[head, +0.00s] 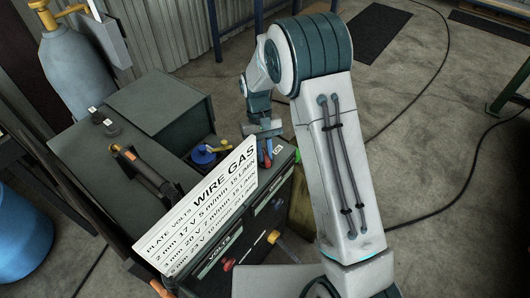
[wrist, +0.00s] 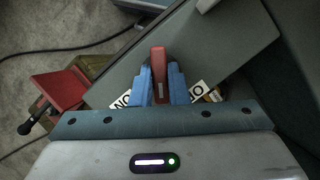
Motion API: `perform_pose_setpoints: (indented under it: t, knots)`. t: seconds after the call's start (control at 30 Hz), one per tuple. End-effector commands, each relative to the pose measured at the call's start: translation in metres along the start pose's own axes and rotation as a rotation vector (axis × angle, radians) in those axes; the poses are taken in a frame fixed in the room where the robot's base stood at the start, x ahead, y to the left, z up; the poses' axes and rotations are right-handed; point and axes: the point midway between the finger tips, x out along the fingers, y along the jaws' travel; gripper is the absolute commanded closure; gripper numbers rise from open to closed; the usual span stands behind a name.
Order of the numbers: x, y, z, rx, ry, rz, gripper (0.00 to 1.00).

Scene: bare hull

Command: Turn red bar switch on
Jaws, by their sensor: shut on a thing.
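The red bar switch (wrist: 158,58) shows in the wrist view as a narrow red bar between the two blue fingers of my gripper (wrist: 160,84). The fingers are shut on it, one on each side. White labels with black letters lie on either side of it, a left label (wrist: 122,101) and a right label (wrist: 197,91); both are partly hidden by my fingers. The bar itself is mostly hidden there.
A white settings sign (head: 215,205) stands along the machine's front edge. A blue round knob (head: 203,154) and a torch handle (head: 143,168) are on top. A grey gas cylinder (head: 75,65) and blue drum (head: 18,240) stand left. Cables cross the floor at right.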

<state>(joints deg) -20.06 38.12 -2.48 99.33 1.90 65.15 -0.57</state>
Motion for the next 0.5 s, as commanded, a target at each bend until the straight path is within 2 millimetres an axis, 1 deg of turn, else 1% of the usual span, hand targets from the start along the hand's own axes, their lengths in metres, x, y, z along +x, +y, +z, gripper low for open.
perform_pose_setpoints:
  t: [0.5]
  knots:
    - [-0.0004, 0.0030, 0.0005, 0.454, 0.002, -0.191, 1.00]
